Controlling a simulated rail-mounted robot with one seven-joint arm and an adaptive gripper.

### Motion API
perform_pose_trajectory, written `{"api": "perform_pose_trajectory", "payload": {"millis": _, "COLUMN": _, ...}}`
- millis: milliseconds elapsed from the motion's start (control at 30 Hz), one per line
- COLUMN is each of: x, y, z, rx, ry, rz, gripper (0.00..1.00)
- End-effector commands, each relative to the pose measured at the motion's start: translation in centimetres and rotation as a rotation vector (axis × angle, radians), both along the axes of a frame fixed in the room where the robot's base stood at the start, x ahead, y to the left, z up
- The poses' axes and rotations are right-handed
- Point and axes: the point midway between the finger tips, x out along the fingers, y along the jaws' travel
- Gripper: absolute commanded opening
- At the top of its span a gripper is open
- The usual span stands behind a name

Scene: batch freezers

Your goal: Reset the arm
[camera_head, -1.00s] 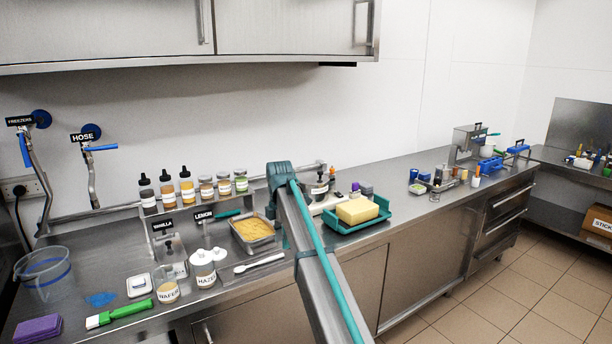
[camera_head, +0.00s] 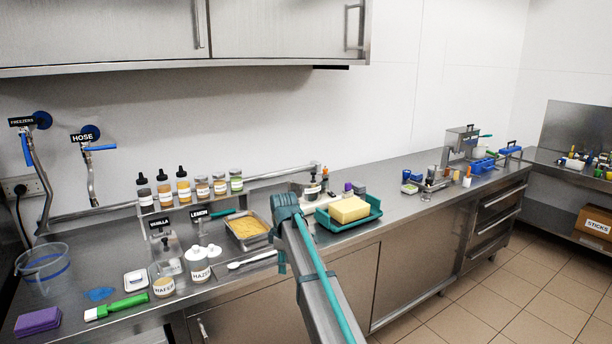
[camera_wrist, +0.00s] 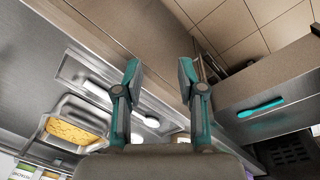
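My gripper (camera_wrist: 160,85) shows in the wrist view with its two teal-and-grey fingers spread well apart and nothing between them. That pan also shows in the head view (camera_head: 246,228), left of my arm.
The steel counter (camera_head: 395,205) holds a teal tray with a yellow block (camera_head: 349,209) just right of my arm. Jars, tubs and bottles stand to the left, with a green-handled brush (camera_head: 117,306) and purple sponge (camera_head: 38,321). The tiled floor (camera_head: 480,290) at right is clear.

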Motion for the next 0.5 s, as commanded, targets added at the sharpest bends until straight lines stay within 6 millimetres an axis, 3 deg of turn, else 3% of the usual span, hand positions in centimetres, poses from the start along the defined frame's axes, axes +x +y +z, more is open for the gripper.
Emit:
{"api": "perform_pose_trajectory", "payload": {"millis": 33, "x": -1.9, "y": -1.1, "z": -3.3, "rx": 0.005, "ry": 0.012, "rz": -0.085, "gripper": 0.4}}
{"api": "perform_pose_trajectory", "payload": {"millis": 200, "x": -5.8, "y": -4.1, "z": -12.5, "rx": 0.018, "ry": 0.045, "rz": -0.357, "gripper": 0.4}}
{"api": "perform_pose_trajectory", "payload": {"millis": 500, "x": -15.5, "y": -10.0, "z": -27.0, "rx": -0.001, "ry": 0.129, "rz": -0.751, "gripper": 0.4}}
